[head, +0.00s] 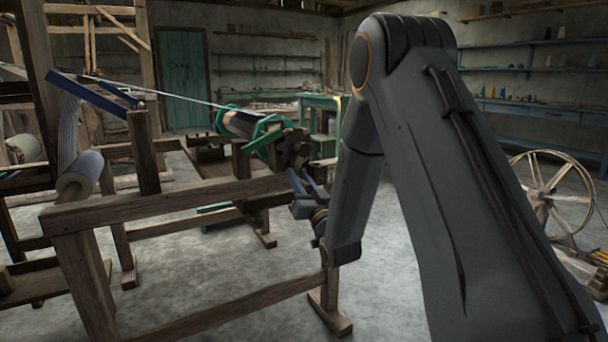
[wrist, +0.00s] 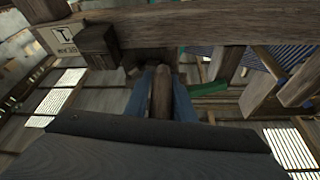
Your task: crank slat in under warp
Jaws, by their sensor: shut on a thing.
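My gripper (head: 308,184) is at the right end of the loom frame, below a dark wooden wheel-like hub (head: 293,147). In the wrist view its blue fingers (wrist: 166,90) are shut on a round wooden handle (wrist: 161,92), which looks like the crank's.
A thick wooden rail (head: 170,200) of the loom crosses in front, on upright posts. A cloth roll (head: 80,175) is at the left. A spinning wheel (head: 550,190) stands at the right. The concrete floor (head: 240,270) is bare in front.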

